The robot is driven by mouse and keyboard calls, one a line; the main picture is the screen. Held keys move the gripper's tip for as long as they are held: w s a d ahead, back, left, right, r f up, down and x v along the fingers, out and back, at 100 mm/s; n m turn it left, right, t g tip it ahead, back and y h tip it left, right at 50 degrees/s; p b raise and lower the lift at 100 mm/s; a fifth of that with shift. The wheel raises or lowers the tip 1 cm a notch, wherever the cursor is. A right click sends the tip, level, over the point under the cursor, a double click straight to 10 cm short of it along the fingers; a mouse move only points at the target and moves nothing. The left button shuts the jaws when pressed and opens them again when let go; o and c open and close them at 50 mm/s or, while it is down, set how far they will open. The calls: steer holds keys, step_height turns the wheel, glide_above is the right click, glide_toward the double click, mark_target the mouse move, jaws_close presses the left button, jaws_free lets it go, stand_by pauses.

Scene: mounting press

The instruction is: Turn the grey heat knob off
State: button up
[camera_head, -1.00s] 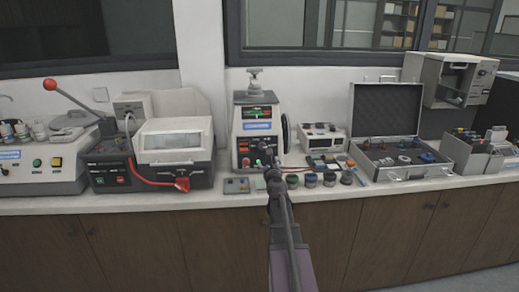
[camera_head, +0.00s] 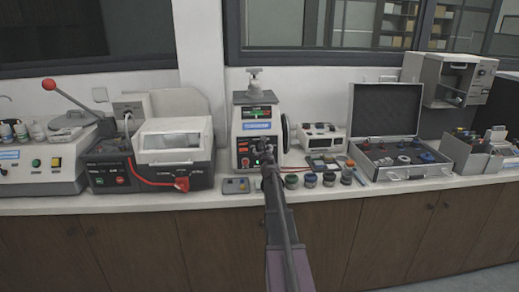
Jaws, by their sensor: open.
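The mounting press (camera_head: 240,128) stands on the counter at the middle of the head view, a grey upright unit with a green-lit display and a blue label. Its lower front panel has small red and dark controls at the left. My gripper (camera_head: 265,156) is in front of the right part of this lower panel, close to it. It is small and dark here, and its jaws are open with nothing seen in them. I cannot pick out the grey heat knob for certain; my gripper and wrist cover part of the panel.
A cutting machine (camera_head: 173,141) with a red-tipped lever stands to the left. An open case (camera_head: 408,172) is at the right. The air above the counter front is clear.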

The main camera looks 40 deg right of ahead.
steer(key=shift+x, duration=0.8)
